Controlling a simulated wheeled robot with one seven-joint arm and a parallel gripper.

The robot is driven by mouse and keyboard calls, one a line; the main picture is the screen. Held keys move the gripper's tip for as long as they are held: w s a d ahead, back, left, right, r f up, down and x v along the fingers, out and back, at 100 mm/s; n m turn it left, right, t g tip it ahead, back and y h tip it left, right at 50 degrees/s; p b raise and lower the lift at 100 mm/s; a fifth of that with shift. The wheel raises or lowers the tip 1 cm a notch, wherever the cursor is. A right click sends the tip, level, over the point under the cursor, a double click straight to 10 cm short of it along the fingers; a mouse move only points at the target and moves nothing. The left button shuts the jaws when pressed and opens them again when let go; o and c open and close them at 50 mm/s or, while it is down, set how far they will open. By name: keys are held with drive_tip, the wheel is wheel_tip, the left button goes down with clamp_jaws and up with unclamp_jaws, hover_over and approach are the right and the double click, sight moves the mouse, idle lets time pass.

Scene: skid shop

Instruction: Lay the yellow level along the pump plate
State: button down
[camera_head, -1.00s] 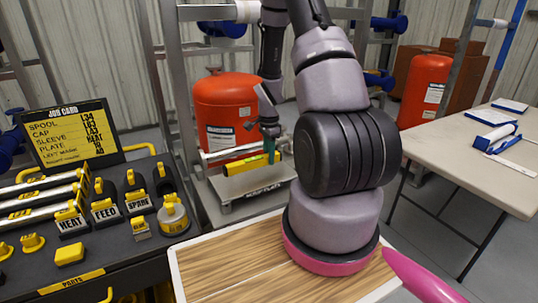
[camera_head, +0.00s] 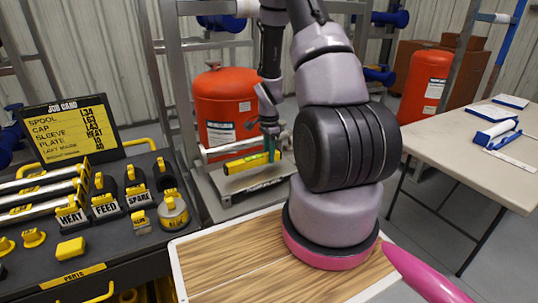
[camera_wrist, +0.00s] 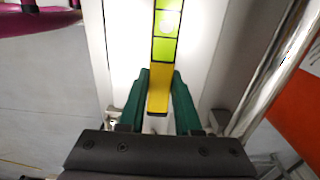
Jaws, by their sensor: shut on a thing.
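The yellow level (camera_head: 246,164) shows in the head view just above the pump plate (camera_head: 232,187), running roughly along it. My gripper (camera_head: 270,150) is shut on the level near its right end. In the wrist view the green fingers of my gripper (camera_wrist: 160,98) stand on both sides of the level (camera_wrist: 159,76), whose green vials show beyond them. The pale plate (camera_wrist: 200,60) lies beneath. Whether the level touches the plate I cannot tell.
A silver pipe (camera_wrist: 275,70) runs beside the plate, with a red tank (camera_head: 224,100) behind it. A black parts bench (camera_head: 115,236) with a job card (camera_head: 70,130) stands at the left. A pale table (camera_head: 460,150) with papers stands at the right.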

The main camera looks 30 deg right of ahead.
drive_tip(key=shift+f, duration=0.2)
drive_tip(key=shift+f, duration=0.35)
drive_tip(key=shift+f, duration=0.45)
idle(0.3)
drive_tip(key=c, duration=0.5)
unclamp_jaws()
drive_tip(key=shift+c, duration=0.7)
drive_tip(key=shift+r, duration=4.05)
